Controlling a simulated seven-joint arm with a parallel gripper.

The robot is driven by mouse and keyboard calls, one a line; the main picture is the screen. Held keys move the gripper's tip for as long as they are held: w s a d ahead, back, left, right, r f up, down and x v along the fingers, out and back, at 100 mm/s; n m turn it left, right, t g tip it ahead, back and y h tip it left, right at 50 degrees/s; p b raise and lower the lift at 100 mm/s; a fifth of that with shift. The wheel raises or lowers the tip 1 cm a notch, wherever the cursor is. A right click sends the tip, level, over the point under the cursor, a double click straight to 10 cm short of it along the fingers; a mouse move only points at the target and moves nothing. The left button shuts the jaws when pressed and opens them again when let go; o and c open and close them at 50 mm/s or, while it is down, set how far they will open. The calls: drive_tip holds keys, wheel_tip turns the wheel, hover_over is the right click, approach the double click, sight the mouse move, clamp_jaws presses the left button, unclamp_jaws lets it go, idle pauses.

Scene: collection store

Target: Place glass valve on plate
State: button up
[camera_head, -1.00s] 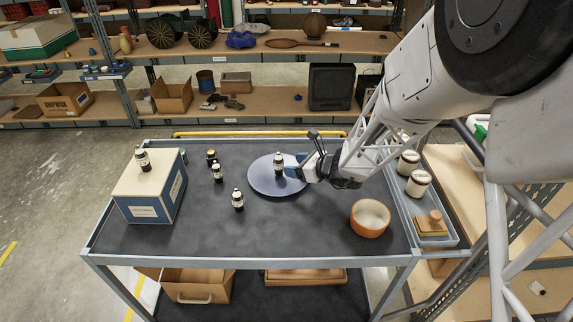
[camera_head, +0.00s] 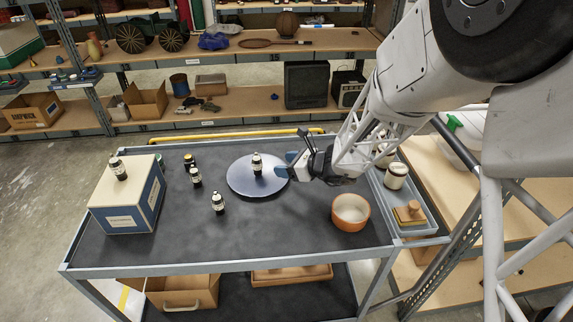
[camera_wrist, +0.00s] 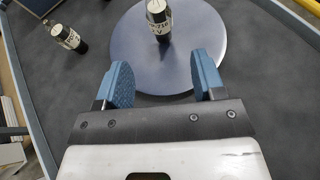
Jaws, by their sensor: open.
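A small dark glass valve (camera_head: 257,168) with a pale label and light top stands upright on the round blue-grey plate (camera_head: 239,186). In the wrist view the valve (camera_wrist: 159,20) is at the top, on the bare plate (camera_wrist: 205,50), beyond my fingertips. My gripper (camera_head: 287,164) is at the plate's right edge, open and empty, with a gap to the valve. In the wrist view its blue fingers (camera_wrist: 164,78) are spread apart over the plate's near edge, with nothing between them.
Similar dark labelled pieces stand left of the plate, at the front (camera_head: 218,204) and farther back (camera_head: 196,178). A cream-and-blue box (camera_head: 128,205) with another on top is at left.

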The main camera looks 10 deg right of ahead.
drive_tip(key=shift+r, duration=0.1)
drive_tip(key=s+r+n+g+h, duration=0.3)
drive_tip(key=s+r+n+g, duration=0.3)
drive_tip(key=s+r+n, duration=0.95)
drive_tip(key=s+d+r+n+h, duration=0.2)
drive_tip(key=s+d+n+h, duration=0.2)
drive_tip(key=s, duration=0.5)
drive_tip(key=s+d+r+n+t+h, duration=0.1)
drive_tip(key=s+d+r+n+h, duration=0.2)
drive_tip(key=s+d, duration=0.4)
drive_tip(key=shift+s+d+r+n+h, duration=0.2)
drive_tip(key=shift+s+r+n+h, duration=0.1)
drive_tip(key=shift+s+n+h, duration=0.55)
